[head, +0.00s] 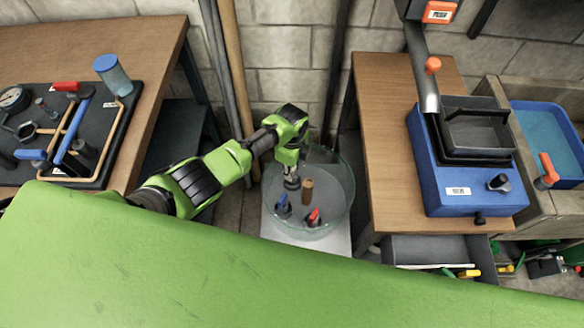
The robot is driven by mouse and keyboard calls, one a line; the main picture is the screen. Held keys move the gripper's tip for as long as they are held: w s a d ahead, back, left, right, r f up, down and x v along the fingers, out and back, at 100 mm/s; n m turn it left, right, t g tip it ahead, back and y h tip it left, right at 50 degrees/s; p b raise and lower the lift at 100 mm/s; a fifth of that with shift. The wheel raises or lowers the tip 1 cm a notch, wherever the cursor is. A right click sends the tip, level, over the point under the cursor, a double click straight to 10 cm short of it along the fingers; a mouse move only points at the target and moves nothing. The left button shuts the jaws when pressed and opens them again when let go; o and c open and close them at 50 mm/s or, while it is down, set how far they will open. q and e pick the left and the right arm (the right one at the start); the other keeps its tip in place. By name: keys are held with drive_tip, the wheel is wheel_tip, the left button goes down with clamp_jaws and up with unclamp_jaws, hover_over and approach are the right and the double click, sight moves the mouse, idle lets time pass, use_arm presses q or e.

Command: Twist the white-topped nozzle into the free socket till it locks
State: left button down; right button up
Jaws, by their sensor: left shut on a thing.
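My left gripper (291,180) points down inside a clear glass bowl (346,203), near its left side. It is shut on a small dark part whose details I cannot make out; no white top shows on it. In the bowl, a blue-topped piece (283,206) sits just below the fingertips, a brown cylinder (307,191) stands to their right, and a red-topped piece (314,217) lies at the front right. I cannot pick out the white-topped nozzle or the free socket. My right gripper is not in view.
A wooden table (122,50) at left bears a black board (98,166) with pipes, valves and a gauge. At right, a wooden table (385,90) carries a blue machine (440,180). A water basin (548,125) stands beyond. Poles (233,60) lean on the wall behind the bowl.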

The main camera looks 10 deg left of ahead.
use_arm(q)
drive_tip(key=c, duration=1.6)
unclamp_jaws()
drive_tip(key=shift+o, duration=0.2)
wheel_tip(320, 180, up, 12)
drive_tip(key=shift+s, duration=0.1)
